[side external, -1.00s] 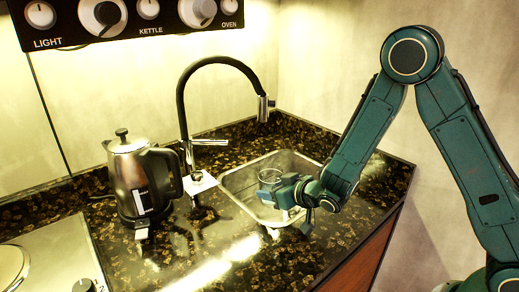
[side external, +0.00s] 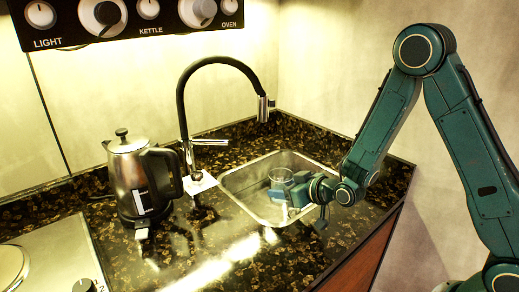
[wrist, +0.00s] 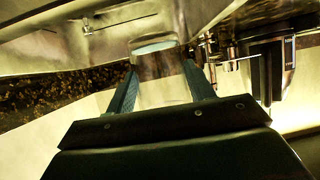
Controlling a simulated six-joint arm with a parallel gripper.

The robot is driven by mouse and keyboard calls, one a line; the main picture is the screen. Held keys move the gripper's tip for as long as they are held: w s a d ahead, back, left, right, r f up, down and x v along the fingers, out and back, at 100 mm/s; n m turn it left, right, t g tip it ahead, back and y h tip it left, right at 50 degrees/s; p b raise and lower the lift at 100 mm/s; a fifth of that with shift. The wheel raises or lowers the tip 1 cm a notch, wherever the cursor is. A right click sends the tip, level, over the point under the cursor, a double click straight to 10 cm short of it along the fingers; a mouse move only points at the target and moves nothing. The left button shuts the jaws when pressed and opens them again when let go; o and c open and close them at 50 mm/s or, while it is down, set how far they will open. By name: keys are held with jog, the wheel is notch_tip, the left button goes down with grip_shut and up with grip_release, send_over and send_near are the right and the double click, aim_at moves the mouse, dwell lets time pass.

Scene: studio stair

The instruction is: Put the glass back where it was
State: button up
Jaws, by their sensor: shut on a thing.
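The clear glass (side external: 281,174) is held at the sink, in the right middle of the side view. My gripper (side external: 283,188) is shut on it, coming in from the right. In the wrist view the glass (wrist: 160,72) stands out between the two blue-green fingers (wrist: 161,88), one on each side of it. The sink basin (side external: 240,196) lies around and beneath it. I cannot tell whether the glass base touches the sink bottom.
A black tap (side external: 181,105) arches behind the sink's left side. A white square (side external: 201,183) lies by its base. A steel kettle (side external: 130,178) stands on the dark speckled counter, left of the sink. A hob (side external: 45,255) is at front left.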

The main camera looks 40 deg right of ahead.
jog(key=shift+s+r+n+y, duration=0.25)
jog(key=shift+r+n+y, duration=0.15)
jog(key=shift+r+y, duration=0.15)
jog(key=shift+s+r+n+y, duration=0.25)
jog(key=shift+r+n+y, duration=0.15)
jog(key=shift+r+y, duration=0.1)
jog(key=s+r+n+g+y, duration=0.7)
jog(key=s+r+n+y, duration=0.2)
jog(key=r, duration=0.8)
jog(key=shift+s+d+n+g, duration=0.2)
jog(key=shift+s+n+g, duration=0.2)
jog(key=shift+s+n, duration=0.9)
jog(key=shift+s+m, duration=0.3)
notch_tip(320, 180, down, 16)
jog(key=shift+f, duration=0.1)
jog(key=shift+f, duration=0.15)
jog(key=shift+f, duration=1.75)
jog(key=shift+f, duration=0.15)
